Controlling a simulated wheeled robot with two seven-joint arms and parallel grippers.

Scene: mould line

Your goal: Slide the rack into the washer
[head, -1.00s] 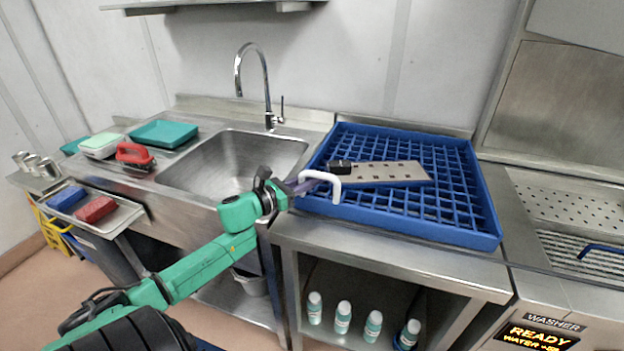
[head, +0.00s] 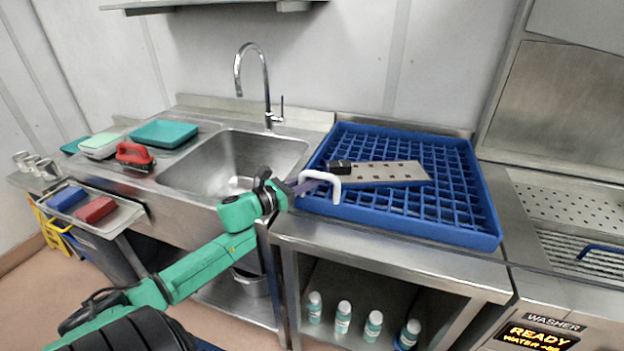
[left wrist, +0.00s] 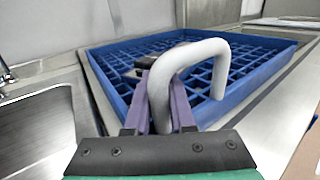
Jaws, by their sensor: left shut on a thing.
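The blue rack (head: 440,228) with a grid floor sits on the steel counter right of the sink. A perforated metal plate (head: 385,173) with a black block at its left end lies in it. A white U-shaped handle (head: 336,190) stands at the rack's front left; it also shows large in the left wrist view (left wrist: 213,46). My left gripper (head: 308,186) is shut on the white handle, its purple fingers (left wrist: 158,100) around one leg. My right gripper is not in view.
The sink (head: 235,165) with a tall tap (head: 266,85) lies left of the rack. A strip of counter separates rack and washer. A blue bar (head: 603,249) shows inside the washer at the right edge. Several bottles (head: 343,317) stand on the shelf below.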

